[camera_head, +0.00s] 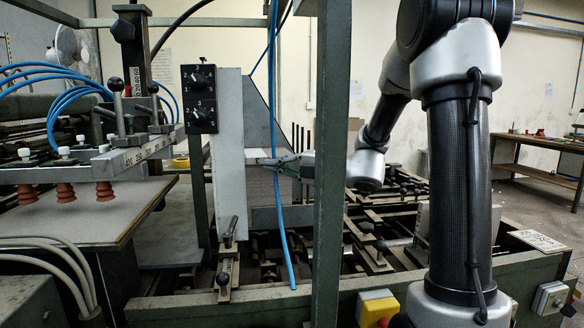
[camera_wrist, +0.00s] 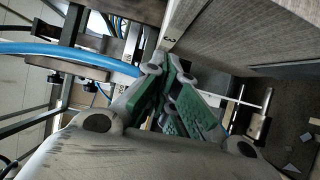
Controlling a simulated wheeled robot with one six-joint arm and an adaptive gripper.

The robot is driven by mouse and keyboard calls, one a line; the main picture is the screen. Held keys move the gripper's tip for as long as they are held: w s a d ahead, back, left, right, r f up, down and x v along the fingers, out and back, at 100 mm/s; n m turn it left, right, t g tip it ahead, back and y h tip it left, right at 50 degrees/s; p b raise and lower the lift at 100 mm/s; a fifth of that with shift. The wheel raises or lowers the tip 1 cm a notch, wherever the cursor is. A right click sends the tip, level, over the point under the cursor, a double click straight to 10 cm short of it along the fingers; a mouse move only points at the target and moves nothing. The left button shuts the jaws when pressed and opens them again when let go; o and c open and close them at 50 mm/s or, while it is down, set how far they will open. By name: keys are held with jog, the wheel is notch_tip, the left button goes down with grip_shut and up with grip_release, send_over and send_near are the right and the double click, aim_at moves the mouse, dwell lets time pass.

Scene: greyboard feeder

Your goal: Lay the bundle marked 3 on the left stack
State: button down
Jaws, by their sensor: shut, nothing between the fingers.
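My gripper (camera_head: 272,162) is shut and empty, just right of the pale upright panel in the head view. In the wrist view its green-padded fingers (camera_wrist: 160,68) point at a pale strip bearing a dark 3 (camera_wrist: 169,40). This strip runs along the edge of a grey-brown board surface (camera_wrist: 235,42), which seems to be the marked bundle. The fingertips are close to the strip; I cannot tell whether they touch it. In the head view a pale edge (camera_head: 256,153) shows at the fingertips, mostly hidden by the panel. I cannot make out the left stack for certain.
The pale upright panel (camera_head: 229,150) and a green post (camera_head: 330,190) flank the gripper. A blue hose (camera_head: 281,225) hangs in front of it and also crosses the wrist view (camera_wrist: 65,50). Suction cups (camera_head: 66,193) hang over a board table at left. Metal bars lie below.

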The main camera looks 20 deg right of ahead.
aim_at(259, 158)
jog(key=shift+w+a, duration=0.1)
jog(key=shift+w, duration=1.3)
jog(key=shift+w, duration=0.1)
jog(key=shift+w, duration=0.4)
jog(key=shift+w+r, duration=0.1)
jog(key=shift+w, duration=0.25)
jog(key=shift+r, duration=0.1)
